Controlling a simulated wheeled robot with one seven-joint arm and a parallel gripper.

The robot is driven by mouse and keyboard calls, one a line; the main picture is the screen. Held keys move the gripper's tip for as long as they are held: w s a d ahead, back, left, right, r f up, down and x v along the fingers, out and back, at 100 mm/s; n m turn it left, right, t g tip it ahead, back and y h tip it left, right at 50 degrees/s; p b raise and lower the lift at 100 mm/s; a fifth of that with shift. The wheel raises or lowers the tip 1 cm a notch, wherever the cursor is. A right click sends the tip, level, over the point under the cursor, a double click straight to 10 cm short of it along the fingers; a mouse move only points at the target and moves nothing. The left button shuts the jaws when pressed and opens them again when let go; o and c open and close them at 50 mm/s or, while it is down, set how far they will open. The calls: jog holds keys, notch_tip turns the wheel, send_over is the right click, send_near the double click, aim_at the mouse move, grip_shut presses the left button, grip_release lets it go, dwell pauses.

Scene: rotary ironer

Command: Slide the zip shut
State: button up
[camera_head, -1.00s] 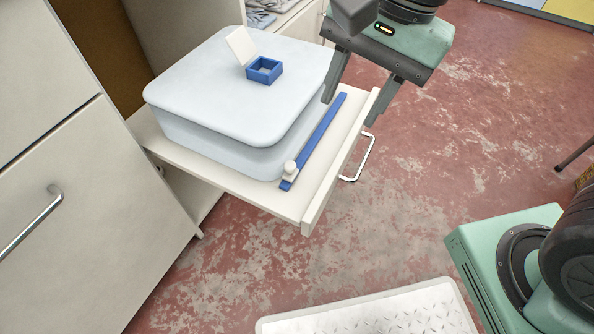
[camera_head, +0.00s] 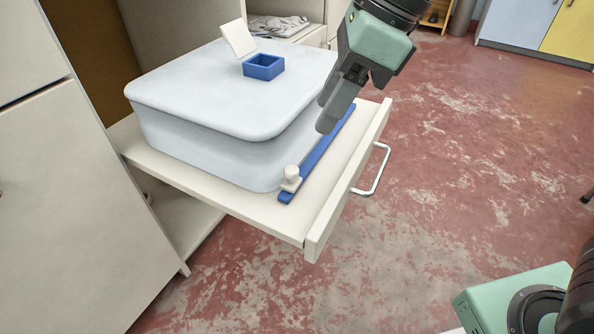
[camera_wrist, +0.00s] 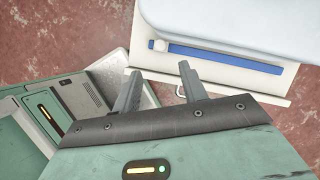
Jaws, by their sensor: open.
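The zip is a straight blue strip (camera_head: 322,150) lying along the open drawer beside the pale blue-grey case. Its white slider knob (camera_head: 291,178) sits at the near end of the strip. My gripper (camera_head: 325,122) hangs over the far part of the strip in the head view. In the wrist view my gripper (camera_wrist: 160,88) is open and empty, its fingers apart, with the knob beyond them. It is not touching the knob.
The case (camera_head: 215,95) stands on the pulled-out drawer (camera_head: 255,205), with a small open blue box (camera_head: 263,67) on its lid. The drawer's metal handle (camera_head: 375,172) sticks out at the right. Red floor is clear to the right.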

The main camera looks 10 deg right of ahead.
aim_at(292, 168)
jog(key=b+x, duration=0.6)
jog(key=x, duration=0.5)
jog(key=shift+a, duration=0.1)
jog(key=shift+c, duration=0.3)
jog(key=shift+w, duration=0.1)
grip_shut()
